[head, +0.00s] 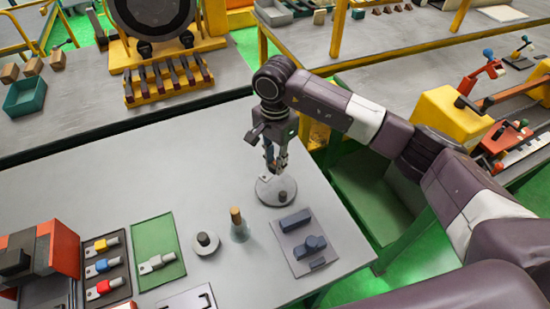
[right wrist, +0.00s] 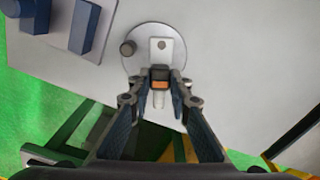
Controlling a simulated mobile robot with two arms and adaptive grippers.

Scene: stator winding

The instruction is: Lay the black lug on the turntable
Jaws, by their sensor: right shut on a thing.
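The turntable (head: 268,196) is a round grey disc with a dark peg (head: 283,196) on the bench. It also shows in the right wrist view (right wrist: 138,68), where the peg (right wrist: 127,48) stands to the left of the lug. My right gripper (head: 276,163) points down over the disc. In the right wrist view my right gripper (right wrist: 160,82) is shut on the black lug (right wrist: 161,47), a flat silver tongue with a hole and a dark sleeve with an orange face. The tongue lies over the disc; I cannot tell whether it touches. My left gripper is not in view.
A tray (head: 108,272) with yellow, blue and red lugs and a green mat (head: 153,240) with a silver piece are at left. A round part (head: 205,243), a bottle (head: 238,226) and a plate (head: 300,262) with blue-grey blocks stand near the turntable. The bench's right edge is close.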

